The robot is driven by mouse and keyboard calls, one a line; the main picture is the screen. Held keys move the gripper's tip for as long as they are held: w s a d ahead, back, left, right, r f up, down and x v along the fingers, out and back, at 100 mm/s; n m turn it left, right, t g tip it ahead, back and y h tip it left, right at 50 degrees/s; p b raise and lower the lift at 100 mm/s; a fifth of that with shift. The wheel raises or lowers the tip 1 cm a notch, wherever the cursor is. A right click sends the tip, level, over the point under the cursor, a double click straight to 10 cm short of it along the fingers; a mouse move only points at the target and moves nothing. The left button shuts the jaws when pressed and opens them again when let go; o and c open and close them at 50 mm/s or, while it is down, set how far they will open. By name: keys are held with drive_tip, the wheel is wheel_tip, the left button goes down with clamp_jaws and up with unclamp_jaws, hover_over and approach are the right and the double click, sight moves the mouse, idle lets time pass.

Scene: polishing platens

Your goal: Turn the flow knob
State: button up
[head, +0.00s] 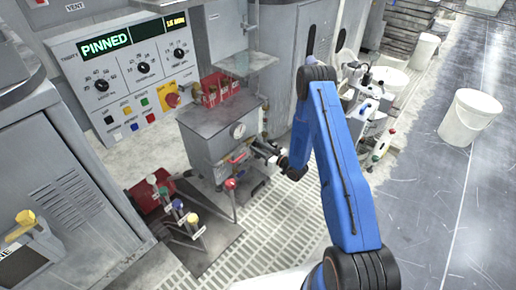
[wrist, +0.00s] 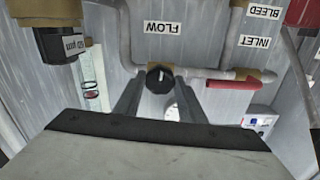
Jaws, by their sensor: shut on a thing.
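The flow knob (wrist: 160,76) is a round black knob with a pale mark on its face. It sits in a brass fitting on a pipe by the FLOW label (wrist: 164,27), which appears upside down in the wrist view. My gripper (wrist: 159,86) has one finger on each side of the knob and is shut on it. In the head view my gripper (head: 259,148) reaches left to the front of the grey cabinet (head: 206,150). The knob cannot be made out there.
A red lever (wrist: 233,84) lies right of the knob, below the INLET label. A sight glass (wrist: 90,75) stands left. In the head view a control panel (head: 122,75) reads PINNED. Colored-top valves (head: 190,217) stand at the lower left.

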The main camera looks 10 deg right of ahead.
drive_tip(key=shift+m, duration=2.3)
drive_tip(key=o, duration=1)
drive_tip(key=shift+d, duration=0.1)
drive_tip(key=shift+o, duration=0.2)
drive_tip(key=v, duration=1.7)
drive_tip(key=shift+s, duration=0.15)
drive_tip(key=shift+d, duration=0.1)
drive_tip(key=shift+r, duration=0.1)
